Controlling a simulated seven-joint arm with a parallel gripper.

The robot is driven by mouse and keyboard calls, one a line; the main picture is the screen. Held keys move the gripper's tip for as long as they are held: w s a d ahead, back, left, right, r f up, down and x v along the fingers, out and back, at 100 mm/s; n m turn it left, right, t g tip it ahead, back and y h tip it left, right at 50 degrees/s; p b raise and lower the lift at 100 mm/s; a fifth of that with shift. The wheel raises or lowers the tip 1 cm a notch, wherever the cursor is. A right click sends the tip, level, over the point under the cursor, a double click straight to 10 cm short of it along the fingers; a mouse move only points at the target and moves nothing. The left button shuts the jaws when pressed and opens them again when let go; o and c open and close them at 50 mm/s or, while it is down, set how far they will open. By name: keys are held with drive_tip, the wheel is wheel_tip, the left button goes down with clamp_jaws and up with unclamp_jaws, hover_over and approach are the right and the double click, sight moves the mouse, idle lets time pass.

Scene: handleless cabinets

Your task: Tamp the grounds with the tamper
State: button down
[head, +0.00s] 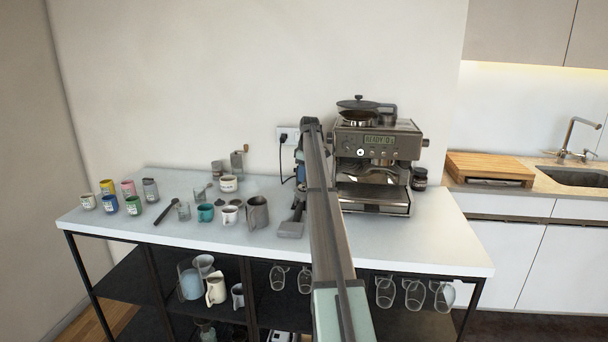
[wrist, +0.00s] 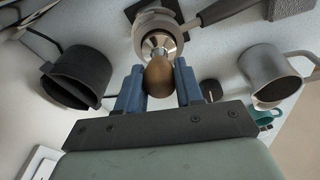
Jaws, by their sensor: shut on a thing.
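The tamper (wrist: 159,78) has a brown rounded handle and a metal base. In the wrist view my gripper (wrist: 160,88) has its blue fingers on both sides of the handle, shut on it. The metal base lines up with the round metal portafilter (wrist: 146,17), whose dark handle points to the upper right. I cannot tell whether the base touches the inside of the basket. The grounds are hidden. In the head view my arm hides the tamper and the portafilter; a grey stand (head: 290,229) shows just left of the arm.
The espresso machine (head: 377,165) stands right of my arm, with a dark jar (head: 419,179) beside it. Several cups, cans and a metal pitcher (head: 257,212) stand on the white counter (head: 150,240) to the left.

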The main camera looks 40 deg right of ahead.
drive_tip(key=shift+s+a+f, duration=0.1)
drive_tip(key=shift+s+f, duration=0.05)
drive_tip(key=shift+f, duration=0.65)
idle(1.6)
drive_tip(key=shift+r, duration=0.15)
drive_tip(key=shift+r, duration=3.6)
